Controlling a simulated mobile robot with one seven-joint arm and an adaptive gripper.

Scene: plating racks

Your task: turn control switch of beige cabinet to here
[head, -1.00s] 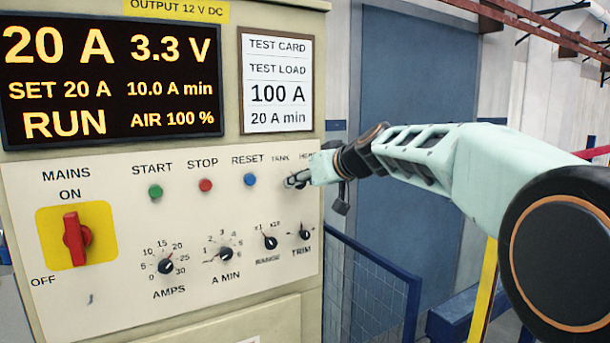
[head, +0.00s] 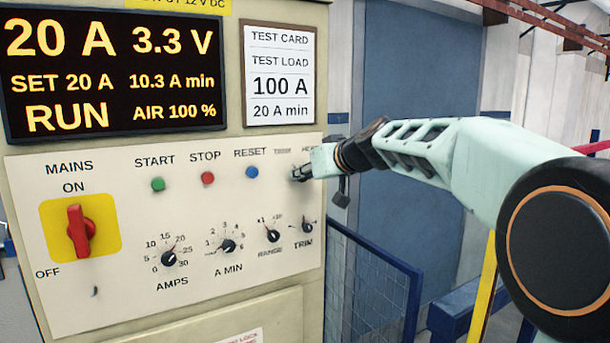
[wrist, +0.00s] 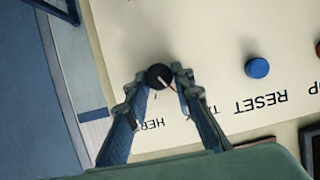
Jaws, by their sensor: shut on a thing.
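The beige cabinet (head: 275,305) fills the left of the head view. Its control switch is a small black round knob (wrist: 158,74) with a pale pointer line, at the panel's upper right. In the wrist view, which shows the panel upside down, the pointer slants toward the TANK label (wrist: 198,108), with a thin reddish line beyond it. The HERE label (wrist: 152,122) is on the other side. My gripper (wrist: 159,82) is shut on the knob, one finger on each side. In the head view my gripper (head: 303,173) hides the knob.
The panel also bears a blue RESET button (head: 252,172), a TRIM knob (head: 307,227) just below my gripper, a RANGE knob (head: 273,236) and a red MAINS switch (head: 80,231). A blue mesh fence (head: 370,285) stands right of the cabinet.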

